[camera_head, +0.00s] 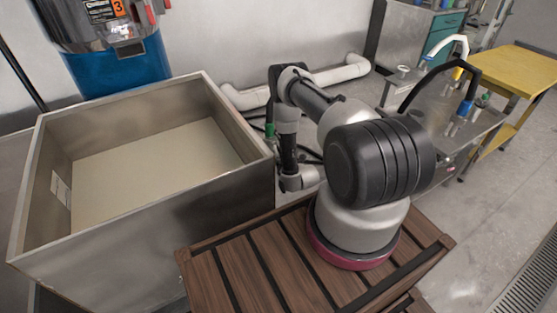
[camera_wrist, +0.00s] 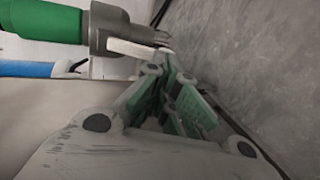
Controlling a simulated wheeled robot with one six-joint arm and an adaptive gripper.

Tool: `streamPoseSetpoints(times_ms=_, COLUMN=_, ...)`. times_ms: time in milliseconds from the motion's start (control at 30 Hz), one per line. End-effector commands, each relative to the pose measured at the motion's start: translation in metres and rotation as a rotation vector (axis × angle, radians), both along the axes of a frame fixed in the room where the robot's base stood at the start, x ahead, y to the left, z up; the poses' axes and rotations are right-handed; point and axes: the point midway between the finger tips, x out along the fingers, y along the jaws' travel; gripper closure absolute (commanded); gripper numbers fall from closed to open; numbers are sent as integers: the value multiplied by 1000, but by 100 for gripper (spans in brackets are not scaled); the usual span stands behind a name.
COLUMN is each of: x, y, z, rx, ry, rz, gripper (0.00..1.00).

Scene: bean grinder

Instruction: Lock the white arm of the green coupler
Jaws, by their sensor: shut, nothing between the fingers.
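In the wrist view, the green coupler (camera_wrist: 45,20) lies across the upper left, its green sleeve running into a grey metal body (camera_wrist: 115,32). Its white arm (camera_wrist: 128,48) sticks out below the metal body, towards the right. My gripper (camera_wrist: 163,78) is shut and empty, with its green-padded fingers together. The fingertips appear just below the tip of the white arm; I cannot tell whether they touch it. In the head view, a small green part (camera_head: 269,130) shows beside my arm at the bin's right edge, but details there are too small to tell.
A blue hose part (camera_wrist: 35,68) with a white piece lies below the green coupler. A grey wall-like surface (camera_wrist: 260,60) stands close on the right. In the head view, a large metal bin (camera_head: 235,195) is left of my arm, and a white pipe (camera_head: 340,73) runs behind.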

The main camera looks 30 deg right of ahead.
Motion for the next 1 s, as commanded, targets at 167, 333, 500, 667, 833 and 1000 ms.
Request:
streamPoseSetpoints(times_ms=167, x=5, y=1, z=-5, rx=0, ry=0, rz=1, gripper=100)
streamPoseSetpoints(times_ms=333, x=9, y=1, z=-8, rx=0, ry=2, rz=1, gripper=100)
streamPoseSetpoints(times_ms=500, x=10, y=1, z=-9, rx=0, ry=2, rz=1, gripper=100)
streamPoseSetpoints(times_ms=667, x=10, y=1, z=-9, rx=0, ry=3, rz=1, gripper=100)
streamPoseSetpoints(times_ms=833, x=10, y=1, z=-9, rx=0, ry=3, rz=1, gripper=100)
streamPoseSetpoints(times_ms=1000, x=10, y=1, z=-9, rx=0, ry=3, rz=1, gripper=100)
